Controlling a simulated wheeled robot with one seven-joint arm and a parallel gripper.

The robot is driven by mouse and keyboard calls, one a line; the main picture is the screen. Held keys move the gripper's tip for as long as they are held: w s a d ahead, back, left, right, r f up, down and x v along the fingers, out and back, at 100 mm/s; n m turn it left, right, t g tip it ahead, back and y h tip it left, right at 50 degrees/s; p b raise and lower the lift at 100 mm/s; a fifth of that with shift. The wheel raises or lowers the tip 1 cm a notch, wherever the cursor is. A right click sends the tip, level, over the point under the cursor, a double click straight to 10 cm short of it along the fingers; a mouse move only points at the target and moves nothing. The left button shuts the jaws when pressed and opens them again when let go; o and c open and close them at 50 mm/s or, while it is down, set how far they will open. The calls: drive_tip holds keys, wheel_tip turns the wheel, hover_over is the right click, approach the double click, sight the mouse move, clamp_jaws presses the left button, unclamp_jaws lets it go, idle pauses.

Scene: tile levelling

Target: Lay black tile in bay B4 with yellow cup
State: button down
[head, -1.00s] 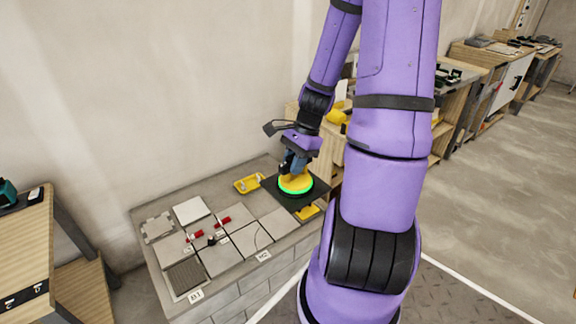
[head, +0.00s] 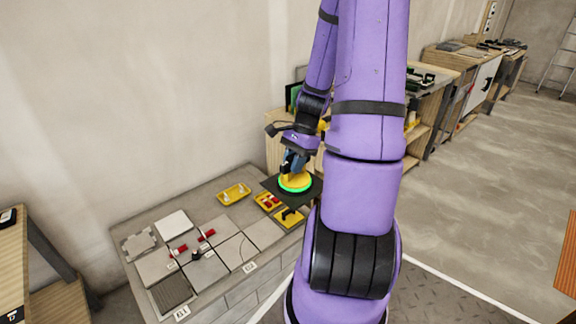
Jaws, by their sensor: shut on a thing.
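My gripper (head: 293,163) is shut on the yellow cup (head: 295,178), whose base has a glowing green ring. The black tile (head: 313,193) is directly under the cup, apparently held by it and over the far right end of the bench. Its height above the bench is hard to judge. Grey tiles (head: 236,250) lie in a grid on the bench (head: 142,218), left of my gripper. Small bay labels stand along the front edge, one reading like B1 (head: 182,313). I cannot pick out a B4 label; my arm hides part of the right side.
Red pieces (head: 207,235) and a black piece (head: 196,256) stand on the grid joints. A white tile (head: 173,224) and a dark ribbed tile (head: 172,293) lie at its left.

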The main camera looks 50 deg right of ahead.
drive_tip(key=s+d, duration=0.3)
drive_tip(key=d, duration=1.4)
drive_tip(key=s+d, duration=0.3)
drive_tip(key=d, duration=1.5)
drive_tip(key=shift+s+d, duration=0.25)
drive_tip(key=shift+s, duration=0.05)
idle(2.0)
drive_tip(key=shift+d+r, duration=0.1)
